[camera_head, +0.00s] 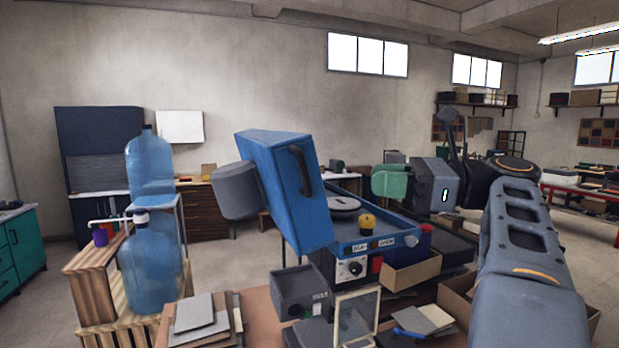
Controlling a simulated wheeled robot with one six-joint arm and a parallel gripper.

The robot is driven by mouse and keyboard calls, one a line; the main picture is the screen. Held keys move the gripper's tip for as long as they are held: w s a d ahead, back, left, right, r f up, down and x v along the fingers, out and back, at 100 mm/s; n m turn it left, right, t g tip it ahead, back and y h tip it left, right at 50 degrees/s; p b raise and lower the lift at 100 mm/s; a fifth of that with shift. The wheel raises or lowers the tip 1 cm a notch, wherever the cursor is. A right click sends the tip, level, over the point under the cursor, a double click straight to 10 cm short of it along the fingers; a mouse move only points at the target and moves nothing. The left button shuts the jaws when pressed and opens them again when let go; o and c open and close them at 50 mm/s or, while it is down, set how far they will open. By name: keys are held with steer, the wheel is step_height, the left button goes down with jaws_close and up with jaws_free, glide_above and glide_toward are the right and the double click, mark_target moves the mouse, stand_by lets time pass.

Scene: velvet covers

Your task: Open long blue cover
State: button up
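The long blue cover (270,180) is a deep blue box with a black handle (301,170) on its right face. It stands raised and steeply tilted at the left of the blue machine (345,248). A grey round disc (343,203) on the machine top shows to its right. A grey cylinder (236,190) sits at the cover's left. My gripper (390,182) appears to be the green part at the end of my grey wrist, to the right of the cover and apart from the handle. Its fingers are too unclear to tell whether they are open or shut.
A grey box (301,291), a small framed pane (356,316) and cardboard boxes (411,273) crowd the bench. Water bottles (150,262) stand on a wooden crate at left. Open floor lies behind.

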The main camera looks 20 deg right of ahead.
steer(key=p+x, duration=0.1)
steer(key=x, duration=1.1)
steer(key=shift+a, duration=0.15)
jaws_close()
